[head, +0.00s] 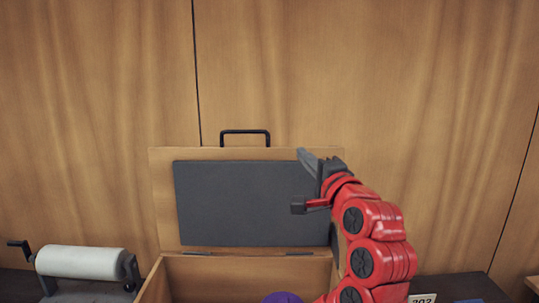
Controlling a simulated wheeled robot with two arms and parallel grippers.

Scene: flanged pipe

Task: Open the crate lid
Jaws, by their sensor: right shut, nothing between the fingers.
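The wooden crate (205,278) stands at the bottom centre, with its front cut off by the picture's lower edge. Its lid (163,205) stands raised and upright at the back, with a dark grey panel on its inner face and a black handle (245,132) on top. My right gripper (302,153) is shut and empty, in front of the lid's upper right part. It hides part of the lid's right edge; I cannot tell whether it touches the lid. My left gripper is not in view.
A white roller with a black crank (80,261) stands left of the crate. A purple object (282,298) shows at the crate's opening. A small number tag (422,298) sits at the lower right. A wood-panelled wall (370,80) closes off the back.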

